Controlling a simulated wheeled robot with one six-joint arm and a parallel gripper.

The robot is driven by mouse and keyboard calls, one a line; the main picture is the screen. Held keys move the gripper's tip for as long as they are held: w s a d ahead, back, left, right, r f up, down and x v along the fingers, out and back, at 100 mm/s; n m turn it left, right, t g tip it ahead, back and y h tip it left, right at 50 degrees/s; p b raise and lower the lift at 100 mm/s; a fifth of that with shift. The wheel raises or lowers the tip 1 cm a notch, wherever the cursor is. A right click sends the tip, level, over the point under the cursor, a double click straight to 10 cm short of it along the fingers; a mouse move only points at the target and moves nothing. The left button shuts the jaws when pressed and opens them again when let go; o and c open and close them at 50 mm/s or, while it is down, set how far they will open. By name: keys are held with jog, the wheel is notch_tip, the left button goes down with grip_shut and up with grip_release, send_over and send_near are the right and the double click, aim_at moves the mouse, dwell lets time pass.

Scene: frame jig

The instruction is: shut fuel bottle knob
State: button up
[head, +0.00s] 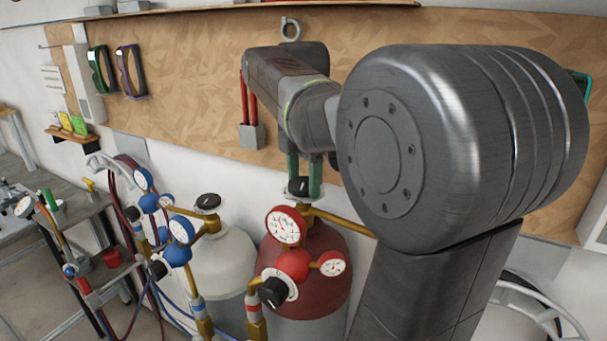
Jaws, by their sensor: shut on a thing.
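The fuel bottle (335,267) is dark red with a grey lower part and stands at the bottom middle of the head view. Its black knob (297,187) sits on top of the brass valve. My gripper (305,188) comes down from above with green fingers and is shut on this knob, one finger on its right side. The arm partly hides the bottle's right side. A red regulator (293,264) with two white-faced gauges and a black adjusting knob (273,292) hangs in front of the bottle.
A light grey bottle (222,258) with its own black knob (208,202) and blue regulators (178,254) stands close on the left. Hoses run to a cart (75,212) at the far left. A wooden wall board (200,80) is behind my arm.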

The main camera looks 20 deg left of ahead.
jog(key=m+p, duration=0.3)
jog(key=m, duration=0.1)
jog(key=shift+r+m, duration=0.15)
jog(key=shift+m, duration=0.15)
jog(key=m+p, duration=0.1)
jog(key=m, duration=0.3)
jog(key=shift+m, duration=0.3)
jog(key=m, duration=1)
jog(key=shift+m, duration=0.4)
jog(key=m, duration=0.4)
jog(key=shift+m, duration=0.3)
jog(key=m, duration=1)
jog(key=shift+m, duration=2.3)
